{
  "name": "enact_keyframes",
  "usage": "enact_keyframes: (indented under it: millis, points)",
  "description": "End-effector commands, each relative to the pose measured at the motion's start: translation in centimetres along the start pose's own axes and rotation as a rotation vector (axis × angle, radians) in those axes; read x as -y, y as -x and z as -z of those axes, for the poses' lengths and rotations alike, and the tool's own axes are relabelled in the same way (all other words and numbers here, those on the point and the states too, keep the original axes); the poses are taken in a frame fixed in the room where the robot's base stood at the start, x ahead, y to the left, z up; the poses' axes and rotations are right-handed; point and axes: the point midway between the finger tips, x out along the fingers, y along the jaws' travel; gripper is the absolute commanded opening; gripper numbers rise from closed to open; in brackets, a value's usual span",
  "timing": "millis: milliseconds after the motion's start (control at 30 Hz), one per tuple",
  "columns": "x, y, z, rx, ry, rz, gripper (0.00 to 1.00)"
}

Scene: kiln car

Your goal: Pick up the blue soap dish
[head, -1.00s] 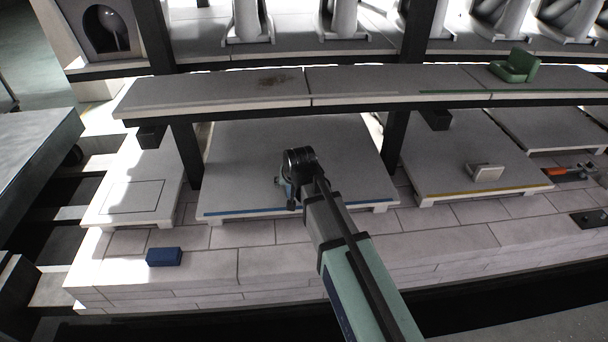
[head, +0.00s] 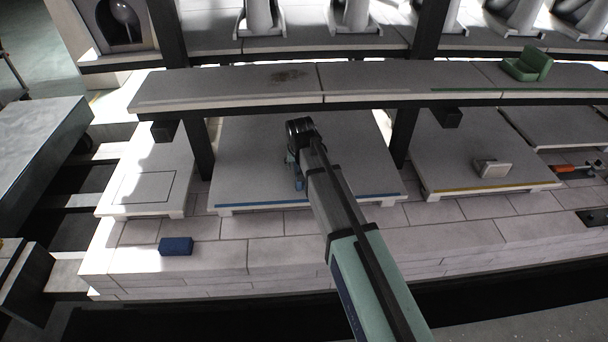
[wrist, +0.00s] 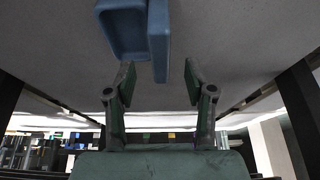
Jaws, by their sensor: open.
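The blue soap dish (wrist: 124,32) is at the top of the wrist view, a shallow tray with an upright back plate, on the grey slab. In the head view only a small blue part of it (head: 298,184) shows beside my wrist; the rest is hidden by my arm. My gripper (wrist: 159,76) is open, with a finger on each side of the picture's middle. The lower end of the back plate appears between the fingertips, with gaps on both sides; I cannot tell how deep it reaches. The fingers are hidden in the head view.
A dark grey shelf (head: 230,90) runs above the slab (head: 245,165), carried by dark posts (head: 403,137). A green dish of similar form (head: 527,65) stands on the shelf. A pale one (head: 492,167) sits on the right slab. A blue block (head: 176,246) lies on the front bricks.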

Motion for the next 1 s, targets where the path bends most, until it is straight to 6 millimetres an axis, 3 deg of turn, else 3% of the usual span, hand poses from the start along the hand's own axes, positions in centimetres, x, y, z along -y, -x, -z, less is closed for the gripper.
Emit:
enact_keyframes:
  millis: [233, 600, 1000]
  points:
    - [0.0, -0.7, 1.7, 0.000, -0.001, 0.000, 0.54]
    - [0.0, -5.4, 1.3, -0.001, -0.001, 0.001, 0.54]
    - [0.0, -5.5, 1.2, -0.001, -0.001, 0.001, 0.54]
